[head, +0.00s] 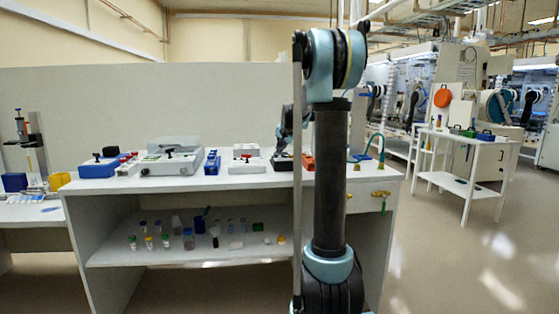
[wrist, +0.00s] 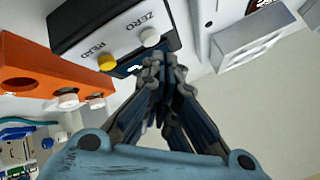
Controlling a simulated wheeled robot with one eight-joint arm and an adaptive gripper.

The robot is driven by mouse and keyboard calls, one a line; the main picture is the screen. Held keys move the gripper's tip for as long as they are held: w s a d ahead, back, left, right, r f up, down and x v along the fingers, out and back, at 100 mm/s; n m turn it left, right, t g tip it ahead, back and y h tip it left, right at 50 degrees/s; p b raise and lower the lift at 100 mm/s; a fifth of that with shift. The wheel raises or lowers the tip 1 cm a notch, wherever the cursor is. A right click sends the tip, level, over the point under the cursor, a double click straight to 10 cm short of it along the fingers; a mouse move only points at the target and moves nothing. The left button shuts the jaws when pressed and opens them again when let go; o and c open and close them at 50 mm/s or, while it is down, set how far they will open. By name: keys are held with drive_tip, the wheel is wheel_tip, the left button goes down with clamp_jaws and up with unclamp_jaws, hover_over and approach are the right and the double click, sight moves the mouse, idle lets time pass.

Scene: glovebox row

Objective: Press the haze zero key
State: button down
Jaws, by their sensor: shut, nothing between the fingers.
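The haze meter is a black box (wrist: 85,22) with a grey top panel lettered ZERO and READ, at the upper left of the wrist view. The zero key is a white round button (wrist: 150,37) beside the word ZERO. A yellow button (wrist: 107,62) sits beside READ. My gripper (wrist: 153,62) is shut and empty, its fingertips just below the white key in the picture. I cannot tell whether they touch it. In the head view the black box (head: 283,162) is on the bench, partly hidden by my arm, and the fingertips are not clear.
An orange block (wrist: 35,80) with a round hole and white knobs lies left of the black box. A pale grey slotted block (wrist: 253,40) stands to the right. The bench top (head: 225,182) has several other devices. A shelf below holds small vials.

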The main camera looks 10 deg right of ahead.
sight(281, 158)
drive_tip(key=shift+f, duration=0.7)
idle(0.7)
drive_tip(key=shift+r, duration=0.85)
drive_tip(key=shift+r, duration=0.1)
wheel_tip(281, 158, up, 5)
drive_tip(key=shift+f, duration=0.1)
idle(0.6)
drive_tip(key=shift+s, duration=0.1)
idle(0.4)
